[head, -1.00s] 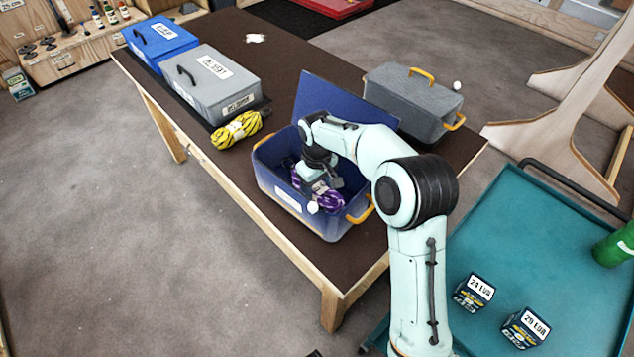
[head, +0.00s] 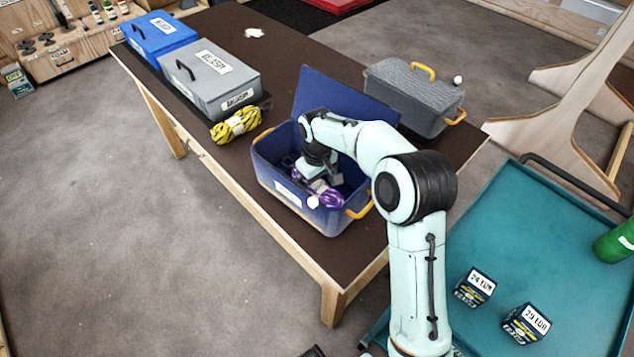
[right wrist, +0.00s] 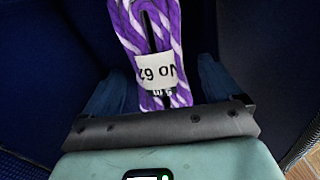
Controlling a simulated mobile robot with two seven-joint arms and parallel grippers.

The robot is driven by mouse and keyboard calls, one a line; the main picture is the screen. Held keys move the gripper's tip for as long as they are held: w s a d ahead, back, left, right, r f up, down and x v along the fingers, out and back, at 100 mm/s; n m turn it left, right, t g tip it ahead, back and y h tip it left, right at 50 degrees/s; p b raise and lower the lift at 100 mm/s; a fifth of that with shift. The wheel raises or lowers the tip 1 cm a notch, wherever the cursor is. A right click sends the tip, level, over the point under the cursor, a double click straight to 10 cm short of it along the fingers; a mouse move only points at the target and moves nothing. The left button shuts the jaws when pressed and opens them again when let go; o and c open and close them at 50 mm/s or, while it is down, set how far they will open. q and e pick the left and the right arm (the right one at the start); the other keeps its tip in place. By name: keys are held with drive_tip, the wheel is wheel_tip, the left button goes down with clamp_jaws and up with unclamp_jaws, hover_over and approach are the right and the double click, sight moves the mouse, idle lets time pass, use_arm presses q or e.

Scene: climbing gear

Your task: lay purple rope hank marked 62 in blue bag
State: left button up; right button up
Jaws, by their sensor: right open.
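The purple rope hank (head: 325,195), with white flecks, lies inside the open blue bag (head: 283,192). In the right wrist view the hank (right wrist: 160,30) shows a white label reading "No 62", upside down. The bag has yellow handles and a raised blue lid flap at the back; its dark blue inside surrounds the hank in the wrist view. My right gripper (head: 318,178) reaches down into the bag. Its fingers (right wrist: 158,88) stand apart on either side of the hank's near end, with gaps visible. The hank's underside is hidden. My left gripper is not in view.
A grey bag (head: 410,97) with yellow handles stands behind the blue one. A yellow rope hank (head: 236,125), a grey case (head: 212,80) and a blue case (head: 160,38) are further left on the brown table (head: 300,65). A teal cart (head: 540,240) holds small boxes at right.

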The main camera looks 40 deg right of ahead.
wheel_tip(320, 180, up, 13)
drive_tip(key=p, duration=0.2)
drive_tip(key=shift+r, duration=0.15)
idle(0.7)
